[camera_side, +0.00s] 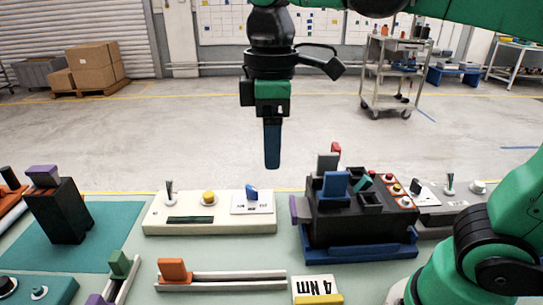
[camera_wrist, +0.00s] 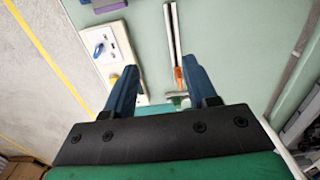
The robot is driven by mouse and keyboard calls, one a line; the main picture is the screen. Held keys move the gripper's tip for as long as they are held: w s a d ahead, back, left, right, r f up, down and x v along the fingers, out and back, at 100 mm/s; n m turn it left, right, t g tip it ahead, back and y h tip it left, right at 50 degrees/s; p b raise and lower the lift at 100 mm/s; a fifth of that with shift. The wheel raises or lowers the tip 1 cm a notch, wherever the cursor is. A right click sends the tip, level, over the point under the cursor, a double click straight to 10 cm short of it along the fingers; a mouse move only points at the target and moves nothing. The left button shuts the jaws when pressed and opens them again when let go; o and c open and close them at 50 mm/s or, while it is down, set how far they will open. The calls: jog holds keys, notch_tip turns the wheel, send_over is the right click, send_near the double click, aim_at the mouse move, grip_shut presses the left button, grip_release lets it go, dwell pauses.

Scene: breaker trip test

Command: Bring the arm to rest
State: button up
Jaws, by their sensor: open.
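My gripper (camera_side: 272,160) hangs upright in mid-air in the side view, pointing down, above and behind the cream switch panel. Its blue fingers overlap there and look like one. In the wrist view my gripper (camera_wrist: 159,68) shows two blue fingers spread apart with nothing between them. It touches nothing on the bench. The green bench top (camera_side: 225,258) lies well below the fingertips.
A cream panel (camera_side: 160,222) with a toggle, yellow button and blue switch stands below my gripper. A black breaker block (camera_side: 330,228) is to its right. A black block with a purple top (camera_side: 62,212) stands left. A slider rail with an orange knob (camera_side: 172,270) lies in front.

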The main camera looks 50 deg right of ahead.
notch_tip(320, 180, down, 5)
jog(key=s+a, duration=0.1)
jog(key=a, duration=0.1)
jog(key=shift+a+f, duration=0.2)
jog(key=shift+a, duration=0.05)
